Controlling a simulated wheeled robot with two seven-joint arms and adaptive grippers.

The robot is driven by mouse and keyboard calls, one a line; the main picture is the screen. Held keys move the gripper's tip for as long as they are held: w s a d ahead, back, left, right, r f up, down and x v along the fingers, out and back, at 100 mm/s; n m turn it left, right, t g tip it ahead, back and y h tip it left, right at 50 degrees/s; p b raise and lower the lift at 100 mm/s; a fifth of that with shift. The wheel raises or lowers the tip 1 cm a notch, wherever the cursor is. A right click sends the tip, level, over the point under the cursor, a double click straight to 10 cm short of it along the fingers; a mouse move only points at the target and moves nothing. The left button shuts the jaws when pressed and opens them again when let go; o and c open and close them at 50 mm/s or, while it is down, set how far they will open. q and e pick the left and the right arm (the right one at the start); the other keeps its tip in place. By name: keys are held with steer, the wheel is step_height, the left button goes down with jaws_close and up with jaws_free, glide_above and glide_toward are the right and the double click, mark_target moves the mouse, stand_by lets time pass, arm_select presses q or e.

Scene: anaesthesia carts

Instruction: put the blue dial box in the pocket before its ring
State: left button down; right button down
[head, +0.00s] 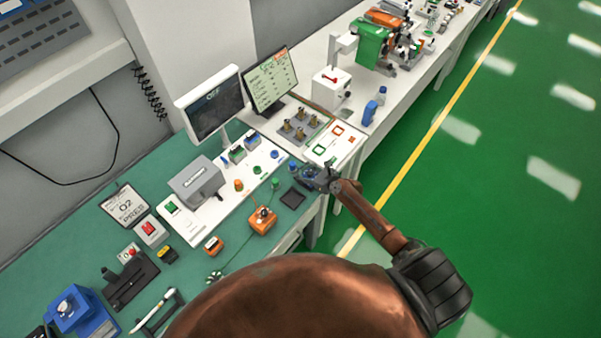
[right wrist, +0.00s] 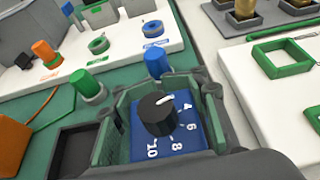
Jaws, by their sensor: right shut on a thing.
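The blue dial box (right wrist: 172,133) has a black knob and white numbers. It sits between the green-padded fingers of my right gripper (right wrist: 160,115), which is shut on it. In the head view this gripper (head: 316,177) is over the right end of the green bench, and the box is mostly hidden. A dark square pocket (head: 292,198) lies left of the gripper; its edge also shows in the right wrist view (right wrist: 72,155). A blue ring (right wrist: 153,28) and a green ring (right wrist: 98,46) are on a white panel behind. My left gripper is not in view.
A blue peg (right wrist: 157,63) and a green peg (right wrist: 88,85) stand close behind the gripper. An orange box (head: 262,220) with a knob stands left of the pocket. A white board (head: 345,150) with coloured square frames lies to the right.

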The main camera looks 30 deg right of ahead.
mark_target(312, 176)
steer(key=shift+f, duration=0.1)
steer(key=shift+f, duration=0.15)
steer(key=c, duration=1.1)
jaws_free()
steer(key=shift+c, duration=0.2)
steer(key=v, duration=1.2)
steer(key=shift+p, duration=0.4)
